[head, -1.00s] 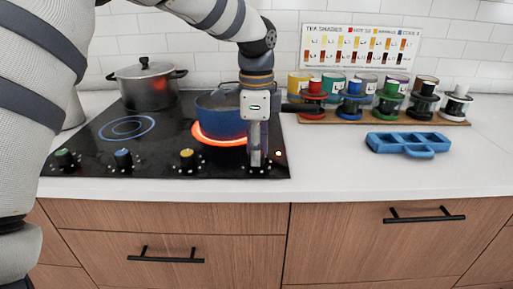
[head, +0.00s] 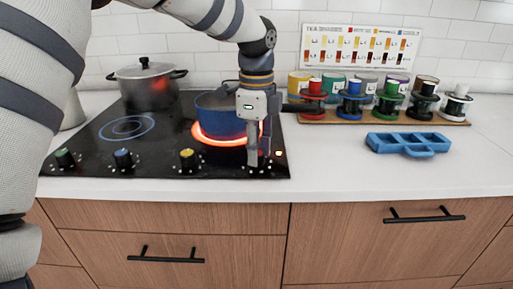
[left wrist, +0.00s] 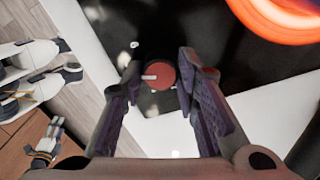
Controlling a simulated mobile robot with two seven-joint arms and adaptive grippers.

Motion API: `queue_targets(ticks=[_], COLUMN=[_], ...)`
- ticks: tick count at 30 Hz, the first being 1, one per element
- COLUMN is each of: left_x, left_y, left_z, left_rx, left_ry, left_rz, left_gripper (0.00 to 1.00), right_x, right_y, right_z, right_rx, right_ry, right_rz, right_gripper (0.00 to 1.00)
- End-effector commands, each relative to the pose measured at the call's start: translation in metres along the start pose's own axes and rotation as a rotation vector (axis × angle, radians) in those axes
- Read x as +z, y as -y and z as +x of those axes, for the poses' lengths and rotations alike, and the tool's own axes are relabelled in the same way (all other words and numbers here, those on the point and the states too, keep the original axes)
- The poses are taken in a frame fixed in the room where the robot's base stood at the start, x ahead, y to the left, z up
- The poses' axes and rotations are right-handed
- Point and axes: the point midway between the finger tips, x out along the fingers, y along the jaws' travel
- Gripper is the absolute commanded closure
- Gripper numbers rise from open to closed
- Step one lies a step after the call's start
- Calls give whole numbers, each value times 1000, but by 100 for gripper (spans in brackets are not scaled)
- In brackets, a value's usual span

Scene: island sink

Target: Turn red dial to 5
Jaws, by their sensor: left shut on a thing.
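The red dial (left wrist: 162,76) is at the right end of the row of knobs along the front of the black cooktop. In the left wrist view it is round and red, with a white mark pointing left. My left gripper (head: 260,160) points down over it, a finger on each side, shut on the dial. The left gripper (left wrist: 161,82) also frames the dial in the left wrist view. In the head view its fingers mostly hide the dial. What looks like my right gripper (left wrist: 45,143) is low at the left of the wrist view, too small to read.
A blue pot (head: 222,118) stands on a glowing burner (head: 205,136) just behind my left gripper. A lidded grey pot (head: 148,88) is at the back left. Green, blue and yellow knobs (head: 187,158) lie left. A blue tray (head: 405,142) sits on the counter, right.

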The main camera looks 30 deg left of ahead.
Motion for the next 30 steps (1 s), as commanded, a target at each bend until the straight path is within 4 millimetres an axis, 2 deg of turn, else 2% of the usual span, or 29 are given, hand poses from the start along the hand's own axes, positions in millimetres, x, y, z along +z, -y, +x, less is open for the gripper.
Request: queue_targets(ticks=[2,3,5,6,14,16,20,24,27,30], left_x=[0,0,0,0,0,0,0,0,0,0], left_y=[0,0,0,0,0,1,1,1,1,1], left_z=[0,0,0,0,-1,-7,-37,-76,-98,-112], left_rx=[1,1,1,1,0,-3,-6,-6,-4,-2], left_ry=[1,1,1,1,0,0,-1,0,0,0], left_rz=[-1,-1,-1,-1,-1,-2,-2,-2,-3,-1], left_gripper=[100,67,54,51,51,51,51,51,51,51], right_x=[0,0,0,0,0,0,0,0,0,0], right_y=[0,0,0,0,0,0,0,0,0,0], right_z=[0,0,0,0,0,0,0,0,0,0], right_rx=[0,0,0,0,0,0,0,0,0,0], right_ry=[0,0,0,0,0,0,0,0,0,0], right_rz=[0,0,0,0,0,0,0,0,0,0], right_gripper=[43,43,43,43,43,43,43,43,43,43])
